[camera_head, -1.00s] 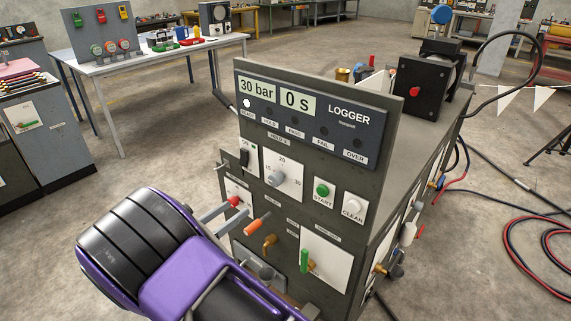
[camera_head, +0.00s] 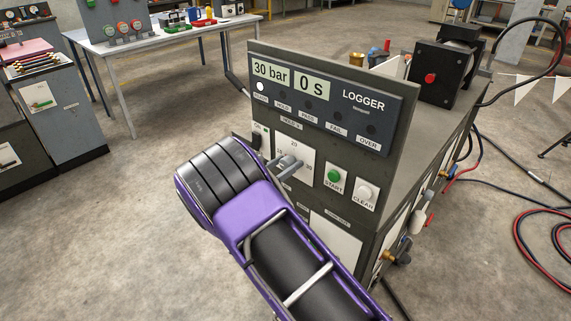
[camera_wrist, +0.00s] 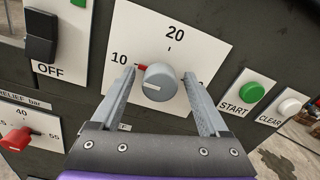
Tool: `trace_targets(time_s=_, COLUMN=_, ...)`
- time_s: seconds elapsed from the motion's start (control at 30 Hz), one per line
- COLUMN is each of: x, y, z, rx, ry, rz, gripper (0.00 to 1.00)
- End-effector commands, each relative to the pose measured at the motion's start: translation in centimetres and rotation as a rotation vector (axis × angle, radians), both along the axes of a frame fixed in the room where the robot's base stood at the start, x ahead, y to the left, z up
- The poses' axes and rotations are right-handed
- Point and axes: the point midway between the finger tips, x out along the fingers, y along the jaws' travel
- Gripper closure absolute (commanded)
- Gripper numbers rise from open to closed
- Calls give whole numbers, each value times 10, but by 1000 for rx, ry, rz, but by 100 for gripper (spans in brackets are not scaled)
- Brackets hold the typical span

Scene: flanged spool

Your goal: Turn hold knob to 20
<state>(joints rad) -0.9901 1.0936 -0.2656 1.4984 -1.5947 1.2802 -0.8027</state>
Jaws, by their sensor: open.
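The hold knob (camera_wrist: 159,83) is a round grey knob on a white plate, seen in the wrist view. Its red pointer (camera_wrist: 141,68) aims at the 10 mark; the 20 label (camera_wrist: 175,32) is above the knob and the 30 label is mostly hidden by a finger. My gripper (camera_wrist: 160,76) is open, with one finger on each side of the knob and a small gap visible at each side. In the head view my gripper (camera_head: 290,165) is at the hold dial plate (camera_head: 296,150) and covers most of the knob.
A black switch (camera_wrist: 40,37) marked OFF is left of the dial. The green START button (camera_wrist: 251,92) and white CLEAR button (camera_wrist: 289,106) are to its right. A red relief knob (camera_wrist: 15,140) is lower left. The logger display (camera_head: 278,80) reads 30 bar and 0 s.

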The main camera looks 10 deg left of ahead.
Motion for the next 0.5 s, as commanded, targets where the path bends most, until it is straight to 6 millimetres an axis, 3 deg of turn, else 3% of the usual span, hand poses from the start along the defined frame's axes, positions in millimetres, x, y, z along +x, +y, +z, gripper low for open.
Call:
trace_targets(time_s=0.27, x=1, y=0, z=0, rx=0, ry=0, rz=0, gripper=24)
trace_targets(time_s=0.5, x=1, y=0, z=0, rx=0, ry=0, rz=0, gripper=67)
